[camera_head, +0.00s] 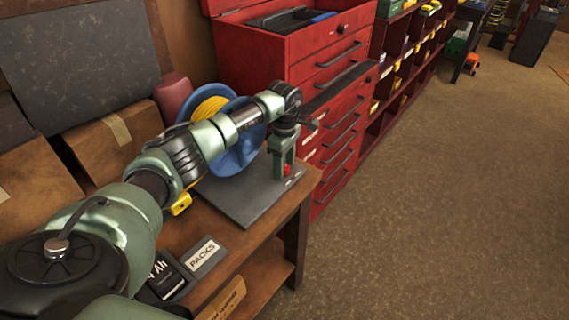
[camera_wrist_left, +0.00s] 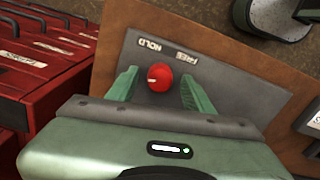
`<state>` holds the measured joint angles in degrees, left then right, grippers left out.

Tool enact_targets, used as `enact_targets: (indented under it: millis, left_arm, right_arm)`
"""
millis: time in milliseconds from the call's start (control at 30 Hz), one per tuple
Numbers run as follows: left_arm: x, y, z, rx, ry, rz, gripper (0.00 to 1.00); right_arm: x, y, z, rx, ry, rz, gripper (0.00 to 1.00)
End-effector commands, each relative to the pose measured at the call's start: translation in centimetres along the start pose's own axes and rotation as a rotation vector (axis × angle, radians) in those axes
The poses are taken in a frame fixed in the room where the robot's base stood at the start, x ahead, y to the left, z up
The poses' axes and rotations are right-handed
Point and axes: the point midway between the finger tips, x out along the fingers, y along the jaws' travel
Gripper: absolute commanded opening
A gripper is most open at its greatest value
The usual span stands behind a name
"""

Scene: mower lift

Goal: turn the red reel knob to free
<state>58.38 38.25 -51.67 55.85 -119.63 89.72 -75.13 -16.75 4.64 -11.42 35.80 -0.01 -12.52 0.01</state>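The red reel knob (camera_wrist_left: 160,78) sits on a dark grey plate (camera_wrist_left: 222,72) in the left wrist view. It also shows as a small red spot in the head view (camera_head: 287,170). The words HOLD and FREE are printed beside it, upside down in this view. A small pale mark shows on the knob's left side. My left gripper (camera_wrist_left: 160,90) is open, with its green fingers on either side of the knob and a gap on both sides. In the head view the gripper (camera_head: 284,158) points down at the plate. My right gripper is not in view.
A blue reel (camera_head: 240,150) with yellow line stands behind my left arm on the wooden bench (camera_head: 262,228). A red tool chest (camera_head: 270,50) stands just beyond the bench. A label reading PACKS (camera_head: 203,254) is near the front. The floor at right is clear.

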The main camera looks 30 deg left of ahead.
Motion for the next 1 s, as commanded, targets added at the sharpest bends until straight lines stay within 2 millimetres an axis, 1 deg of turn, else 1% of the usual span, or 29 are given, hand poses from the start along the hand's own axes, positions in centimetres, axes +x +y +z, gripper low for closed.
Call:
enact_targets:
  millis: [33,67,100,167,200,433,567,767,1000]
  left_arm:
    - [0.0,0.0,0.0,0.0,0.0,0.0,0.4]
    - [0.0,0.0,0.0,0.0,0.0,0.0,0.32]
    - [0.0,0.0,0.0,0.0,0.0,0.0,0.21]
    - [0.0,0.0,0.0,0.0,0.0,0.0,0.04]
    - [0.0,0.0,0.0,0.0,0.0,0.0,0.0]
    - [0.0,0.0,0.0,-0.012,0.0,0.0,0.0]
    - [0.0,0.0,0.0,-0.049,0.0,0.0,0.0]
    - [0.0,0.0,0.0,-0.168,0.0,0.001,0.0]
    - [0.0,0.0,0.0,-0.383,0.001,0.001,0.0]
  right_arm:
    - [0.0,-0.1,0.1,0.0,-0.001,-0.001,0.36]
    - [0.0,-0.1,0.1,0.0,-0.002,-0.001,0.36]
    - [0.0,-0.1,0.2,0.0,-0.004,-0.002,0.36]
    - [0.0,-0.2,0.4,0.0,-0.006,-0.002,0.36]
    - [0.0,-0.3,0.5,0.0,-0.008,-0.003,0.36]
    - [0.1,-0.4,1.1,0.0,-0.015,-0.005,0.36]
    - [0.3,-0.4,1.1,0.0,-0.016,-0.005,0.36]
    - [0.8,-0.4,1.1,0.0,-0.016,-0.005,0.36]
    - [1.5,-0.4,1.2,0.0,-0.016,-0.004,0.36]
